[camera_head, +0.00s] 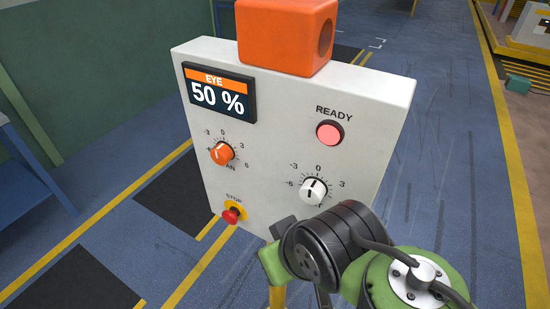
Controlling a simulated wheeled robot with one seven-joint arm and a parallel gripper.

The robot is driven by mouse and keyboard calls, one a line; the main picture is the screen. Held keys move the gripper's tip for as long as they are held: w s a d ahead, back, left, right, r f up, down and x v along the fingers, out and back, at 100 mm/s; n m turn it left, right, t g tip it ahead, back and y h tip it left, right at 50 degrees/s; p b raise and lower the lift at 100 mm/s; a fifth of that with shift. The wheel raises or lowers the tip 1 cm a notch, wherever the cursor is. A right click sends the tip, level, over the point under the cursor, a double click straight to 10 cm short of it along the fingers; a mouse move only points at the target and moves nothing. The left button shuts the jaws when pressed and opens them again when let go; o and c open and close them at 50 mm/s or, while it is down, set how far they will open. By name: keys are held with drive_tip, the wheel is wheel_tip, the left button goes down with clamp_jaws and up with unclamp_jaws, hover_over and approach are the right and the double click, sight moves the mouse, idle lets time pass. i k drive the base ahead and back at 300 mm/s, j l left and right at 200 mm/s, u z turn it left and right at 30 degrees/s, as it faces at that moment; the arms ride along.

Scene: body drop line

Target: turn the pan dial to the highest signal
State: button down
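The pan dial (222,153) is an orange knob on the left of the white panel (270,150), under the display. Its label is partly covered and reads "AN". Its pale pointer mark leans up and left, toward the -3 side of its scale. The display (219,93) reads "EYE 50 %". My arm comes in from the lower right, in front of the panel's lower edge. A small grey part (283,228) at its end may belong to my gripper, low and right of the pan dial and apart from it. The fingers cannot be made out.
A white dial (313,191) sits at the panel's lower right, its mark near 0. A pink READY lamp (330,133) is above it. A red STOP button (232,215) is below the pan dial. An orange box (285,40) with a round hole tops the panel.

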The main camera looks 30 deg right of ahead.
sight(221, 154)
drive_tip(key=j+u, duration=0.4)
drive_tip(key=j, duration=0.15)
drive_tip(key=i+j+u, duration=0.1)
drive_tip(key=j+u, duration=0.3)
drive_tip(key=j, duration=0.15)
